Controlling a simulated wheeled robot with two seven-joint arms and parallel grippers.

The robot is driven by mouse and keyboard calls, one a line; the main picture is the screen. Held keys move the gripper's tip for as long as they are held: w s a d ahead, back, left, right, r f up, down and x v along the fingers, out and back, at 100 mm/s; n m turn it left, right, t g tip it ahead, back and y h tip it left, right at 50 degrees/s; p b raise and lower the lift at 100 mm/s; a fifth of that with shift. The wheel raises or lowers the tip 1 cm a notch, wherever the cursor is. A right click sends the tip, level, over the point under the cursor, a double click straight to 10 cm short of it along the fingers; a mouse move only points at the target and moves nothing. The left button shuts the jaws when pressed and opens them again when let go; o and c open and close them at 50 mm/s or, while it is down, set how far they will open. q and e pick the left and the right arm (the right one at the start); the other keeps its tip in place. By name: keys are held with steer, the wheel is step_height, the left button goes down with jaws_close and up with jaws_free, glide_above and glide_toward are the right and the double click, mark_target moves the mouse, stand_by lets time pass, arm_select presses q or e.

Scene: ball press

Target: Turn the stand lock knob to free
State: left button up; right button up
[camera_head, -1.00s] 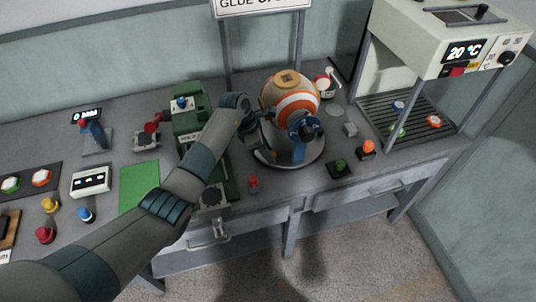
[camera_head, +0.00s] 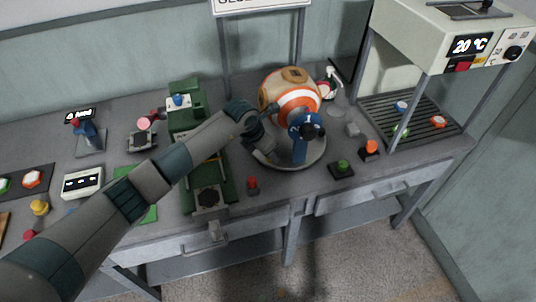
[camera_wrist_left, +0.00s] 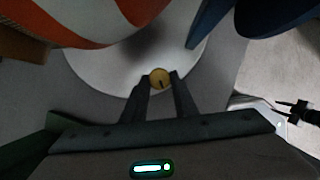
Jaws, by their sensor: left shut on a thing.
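The orange-and-white striped ball (camera_head: 296,98) sits in its stand, whose round grey base (camera_head: 312,158) rests on the bench. A blue upright with a dark hub (camera_head: 303,138) is at the ball's front. A small round yellow knob with a dark mark (camera_wrist_left: 160,78) is by the base's near edge in the left wrist view. My left gripper (camera_wrist_left: 160,92) has its two dark fingers on either side of this knob and is shut on it. In the head view my left gripper (camera_head: 266,154) is low at the base's left side, and the knob is hidden. My right gripper is not seen.
A green press (camera_head: 205,180) stands close to the left of the stand, under my forearm. A red button (camera_head: 252,185), a green button (camera_head: 342,168) and an orange button (camera_head: 370,148) are near the front edge. A white heater cabinet (camera_head: 440,40) stands at the right.

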arm_select(q)
steer(key=n, duration=0.1)
steer(key=n+t+y+b, duration=0.1)
steer(key=n, duration=0.1)
steer(key=n+b, duration=0.1)
steer(key=n, duration=0.1)
steer(key=shift+s+d+y, duration=0.15)
steer(key=shift+d+y, duration=0.1)
steer(key=shift+y, duration=0.05)
steer(key=shift+n+t+y+b, duration=0.35)
steer(key=shift+n+b, duration=0.25)
steer(key=shift+n, duration=0.6)
steer(key=shift+r, duration=0.1)
steer(key=o, duration=1.1)
steer(key=shift+c, duration=0.2)
